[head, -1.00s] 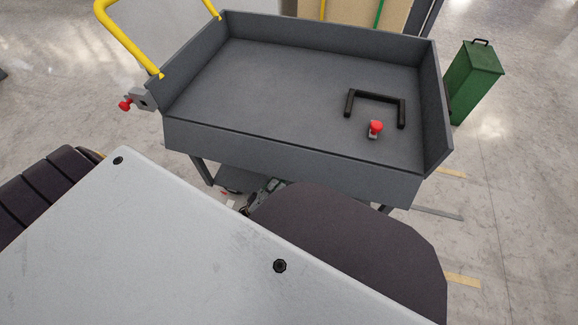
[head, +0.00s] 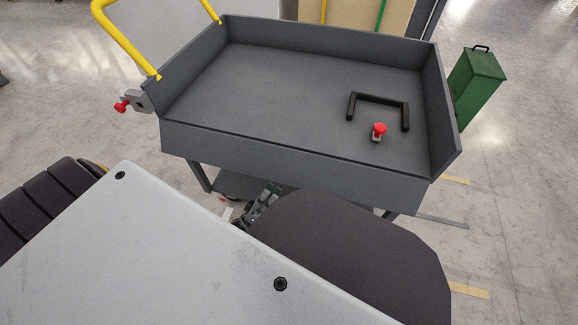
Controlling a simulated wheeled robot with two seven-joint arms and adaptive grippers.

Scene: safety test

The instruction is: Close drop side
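A grey cart (head: 290,85) stands ahead with walls raised at the back, left and right. Its near side panel (head: 300,164) hangs down below the floor's front edge. A grey latch with a red knob (head: 122,106) sits outside the left wall's near end. A second red knob (head: 380,129) shows over the cart floor at right. My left gripper (head: 258,205) shows only in part, low beneath the near panel, between my own body parts. Its fingers are too small and covered to tell their opening. My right gripper is out of view.
A black U-shaped handle (head: 378,98) shows over the cart floor near the right wall. A yellow push handle (head: 120,35) rises at the cart's left. A green bin (head: 480,82) stands right of the cart. The concrete floor at right is mostly clear.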

